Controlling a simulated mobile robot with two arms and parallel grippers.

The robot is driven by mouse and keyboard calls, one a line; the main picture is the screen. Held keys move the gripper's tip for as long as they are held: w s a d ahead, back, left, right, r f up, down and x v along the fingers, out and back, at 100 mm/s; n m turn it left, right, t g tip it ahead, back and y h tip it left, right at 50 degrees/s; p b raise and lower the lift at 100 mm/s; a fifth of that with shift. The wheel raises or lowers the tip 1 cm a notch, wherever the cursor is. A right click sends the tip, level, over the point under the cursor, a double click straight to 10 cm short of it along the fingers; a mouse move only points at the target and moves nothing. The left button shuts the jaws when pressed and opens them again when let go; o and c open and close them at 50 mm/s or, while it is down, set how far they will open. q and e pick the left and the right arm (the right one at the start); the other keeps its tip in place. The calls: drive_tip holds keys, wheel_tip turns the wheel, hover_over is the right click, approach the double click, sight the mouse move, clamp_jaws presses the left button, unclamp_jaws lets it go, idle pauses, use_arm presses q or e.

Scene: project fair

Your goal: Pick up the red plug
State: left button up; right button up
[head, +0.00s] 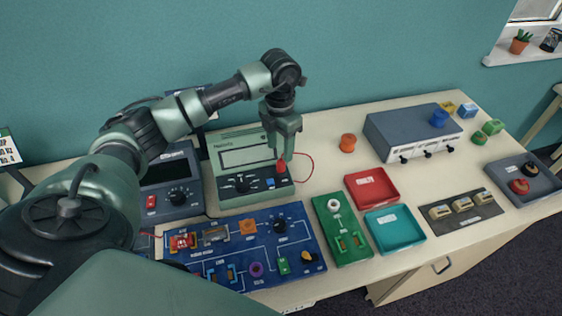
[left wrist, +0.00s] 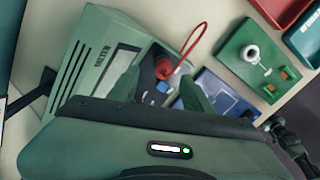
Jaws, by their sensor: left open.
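The red plug (head: 281,166) stands at the right end of the front panel of a pale green meter (head: 245,152), and a thin red wire loops off to its right. My left gripper (head: 282,158) points down right at the plug, its fingers open around or just above it. In the left wrist view the plug (left wrist: 164,69) shows between the two fingers (left wrist: 165,88), with its red lead rising from it. I cannot tell whether the fingers touch it.
A blue circuit board (head: 270,225) lies in front of the meter, with a green board (head: 341,229) beside it. Red (head: 371,188) and teal (head: 394,229) trays, an orange knob (head: 347,142) and a blue-grey box (head: 413,130) stand to the right. A dark grey meter (head: 170,185) stands left.

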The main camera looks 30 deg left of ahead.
sight(282, 160)
use_arm(q)
drive_tip(key=f, duration=0.1)
drive_tip(key=f+p, duration=0.1)
drive_tip(key=f, duration=0.1)
drive_tip(key=f+p, duration=0.1)
drive_tip(key=shift+d+f, duration=0.2)
drive_tip(key=shift+d, duration=0.1)
drive_tip(key=shift+f, duration=0.2)
clamp_jaws()
use_arm(e)
drive_tip(key=r, duration=0.1)
drive_tip(key=w+r, duration=0.1)
drive_tip(key=a+r, duration=0.1)
drive_tip(key=shift+w, duration=0.35)
use_arm(q)
drive_tip(key=shift+r, duration=0.1)
